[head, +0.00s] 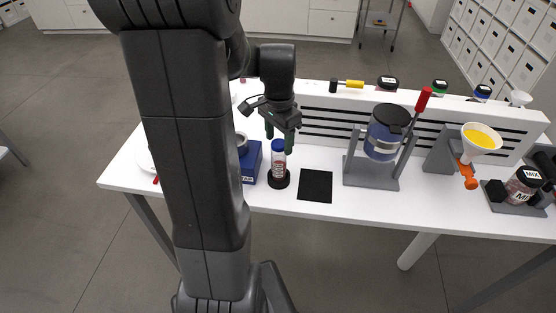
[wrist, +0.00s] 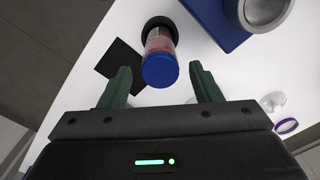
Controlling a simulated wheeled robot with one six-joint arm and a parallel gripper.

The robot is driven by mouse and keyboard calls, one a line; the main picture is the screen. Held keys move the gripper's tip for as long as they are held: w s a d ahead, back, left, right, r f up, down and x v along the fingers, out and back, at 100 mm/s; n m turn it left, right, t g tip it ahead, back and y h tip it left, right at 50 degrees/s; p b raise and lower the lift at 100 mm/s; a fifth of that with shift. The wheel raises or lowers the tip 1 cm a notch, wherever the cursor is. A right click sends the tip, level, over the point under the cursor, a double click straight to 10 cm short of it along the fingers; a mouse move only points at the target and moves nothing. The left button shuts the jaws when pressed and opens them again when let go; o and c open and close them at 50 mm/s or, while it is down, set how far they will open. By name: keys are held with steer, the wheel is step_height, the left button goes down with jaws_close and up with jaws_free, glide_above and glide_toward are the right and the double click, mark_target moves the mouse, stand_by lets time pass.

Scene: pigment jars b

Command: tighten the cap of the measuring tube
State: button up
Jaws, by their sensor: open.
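The measuring tube (head: 278,169) stands upright in a round black holder (head: 279,182) near the left part of the table. Its blue cap (head: 278,145) is on top, and the tube shows a red content. In the wrist view the blue cap (wrist: 160,70) faces the camera, with the tube (wrist: 160,40) and black holder beyond it. My gripper (head: 283,143) is open and points down at the cap. In the wrist view the green fingers of my gripper (wrist: 160,88) stand apart on either side of the cap, with gaps and no visible contact.
A black mat (head: 316,185) lies right of the tube. A blue box (head: 251,163) with a metal cup stands close on its left. A grey stand with a blue jar (head: 385,138) and a funnel with yellow powder (head: 481,138) stand farther right. A slotted white rail (head: 335,123) runs behind.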

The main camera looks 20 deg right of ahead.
mark_target(279, 143)
step_height(279, 143, up, 14)
steer(key=b, duration=0.1)
stand_by(0.4)
steer(key=shift+f, duration=0.15)
step_height(279, 143, down, 14)
steer(key=shift+r+p, duration=0.1)
steer(key=shift+p, duration=0.45)
steer(key=shift+n, duration=1)
